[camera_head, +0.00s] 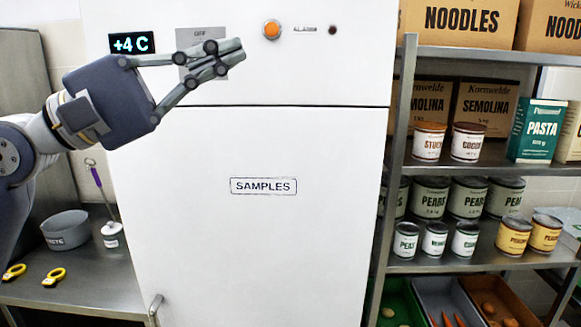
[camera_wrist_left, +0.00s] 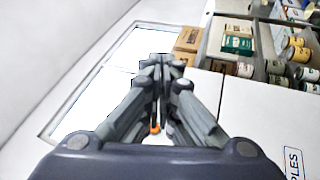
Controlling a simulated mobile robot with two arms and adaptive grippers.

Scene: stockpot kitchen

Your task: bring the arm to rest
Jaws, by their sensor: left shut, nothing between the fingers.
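My left gripper (camera_head: 228,56) is raised in front of the upper part of a white fridge (camera_head: 250,220) labelled SAMPLES. Its fingers point right and are shut with nothing between them. They partly cover a grey OFF plate (camera_head: 198,40). In the left wrist view the fingertips (camera_wrist_left: 160,66) meet, with the white front around them. I cannot tell whether the fingers touch the front. My right gripper is not in view.
An orange round button (camera_head: 271,29) and a +4 C display (camera_head: 132,43) are on the fridge's top panel. A metal shelf (camera_head: 480,155) with cans and boxes stands at the right. A steel counter (camera_head: 85,285) at the left holds a grey bowl (camera_head: 66,230) and yellow-handled items (camera_head: 54,277).

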